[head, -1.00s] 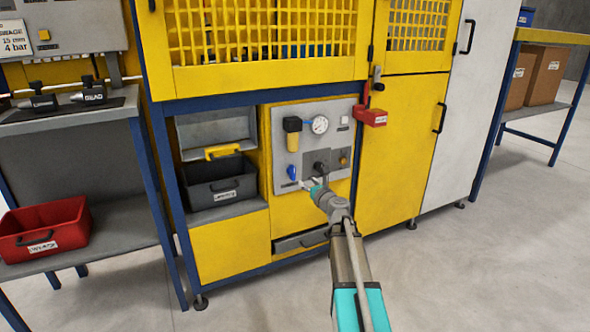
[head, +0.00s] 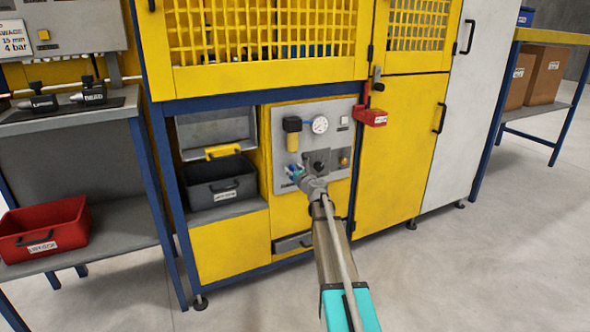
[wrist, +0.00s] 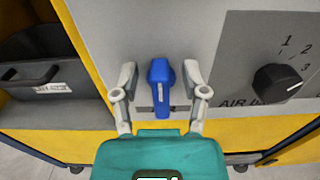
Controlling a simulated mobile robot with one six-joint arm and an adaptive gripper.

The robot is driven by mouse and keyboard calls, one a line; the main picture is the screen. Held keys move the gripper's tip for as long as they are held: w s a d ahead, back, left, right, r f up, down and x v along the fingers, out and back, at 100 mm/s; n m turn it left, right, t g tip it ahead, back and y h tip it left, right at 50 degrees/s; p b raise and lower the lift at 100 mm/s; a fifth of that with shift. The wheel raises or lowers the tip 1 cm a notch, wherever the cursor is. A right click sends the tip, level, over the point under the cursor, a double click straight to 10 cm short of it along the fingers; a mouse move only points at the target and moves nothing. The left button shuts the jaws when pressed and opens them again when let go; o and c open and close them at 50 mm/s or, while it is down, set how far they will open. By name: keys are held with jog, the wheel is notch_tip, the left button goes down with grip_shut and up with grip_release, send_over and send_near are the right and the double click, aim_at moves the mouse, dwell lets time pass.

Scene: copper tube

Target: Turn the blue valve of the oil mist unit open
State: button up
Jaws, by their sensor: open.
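The blue valve (wrist: 160,80) sits on the grey panel of the oil mist unit (head: 340,172). In the wrist view its handle points down the panel. My gripper (wrist: 160,78) is open, with one finger on each side of the valve and a visible gap to each. In the head view my gripper (head: 295,172) is at the lower left of the panel and mostly hides the valve. A label below the valve is partly covered.
A black knob (wrist: 278,82) with numbers is to the right of the valve. A gauge (head: 320,125) and a yellow filter bowl (head: 293,142) are above it. A dark bin (head: 220,183) stands in the recess to the left. A red box (head: 375,118) juts out at the upper right.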

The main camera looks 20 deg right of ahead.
jog(key=shift+w, duration=0.15)
grip_shut()
jog(key=shift+d, duration=0.2)
jog(key=shift+a, duration=0.1)
